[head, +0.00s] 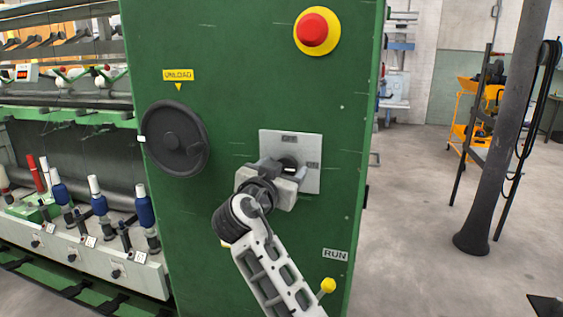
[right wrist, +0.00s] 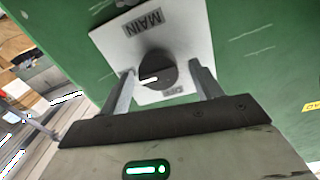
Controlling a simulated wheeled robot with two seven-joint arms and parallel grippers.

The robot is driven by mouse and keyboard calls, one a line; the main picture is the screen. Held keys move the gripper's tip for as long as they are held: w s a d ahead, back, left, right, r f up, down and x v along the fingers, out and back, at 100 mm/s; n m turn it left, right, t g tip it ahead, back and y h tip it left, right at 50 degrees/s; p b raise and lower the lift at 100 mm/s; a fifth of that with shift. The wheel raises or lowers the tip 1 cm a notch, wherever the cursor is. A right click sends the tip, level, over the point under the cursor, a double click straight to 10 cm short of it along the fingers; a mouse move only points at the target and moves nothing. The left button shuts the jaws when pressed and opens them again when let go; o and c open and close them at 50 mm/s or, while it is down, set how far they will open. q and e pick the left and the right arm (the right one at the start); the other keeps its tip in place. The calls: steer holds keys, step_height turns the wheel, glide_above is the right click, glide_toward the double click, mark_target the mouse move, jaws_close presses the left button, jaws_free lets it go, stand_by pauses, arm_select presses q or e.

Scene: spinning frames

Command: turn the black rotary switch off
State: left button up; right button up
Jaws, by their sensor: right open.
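The black rotary switch (head: 289,163) sits on a grey plate (head: 309,183) on the green cabinet, with OFF at its top and ON at its right. In the right wrist view the round knob (right wrist: 157,70) shows whole, its white mark pointing left, toward the side where ON lies. My right gripper (head: 281,170) is open in front of the plate and hides part of the knob and plate. In the right wrist view its fingers (right wrist: 163,82) stand on either side of the knob, with gaps between. I cannot tell the fingertips' exact depth. My left gripper is not in view.
A red emergency button (head: 313,30) on yellow is above. A black handwheel (head: 174,138) under an UNLOAD label is left of the switch. A yellow knob (head: 327,286) is below, near a RUN label. Spinning bobbins stand at left; a dark post (head: 495,140) stands at right.

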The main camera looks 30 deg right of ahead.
steer(key=shift+w+d, duration=0.1)
steer(key=shift+d, duration=0.05)
steer(key=c, duration=1)
steer(key=shift+o, duration=0.2)
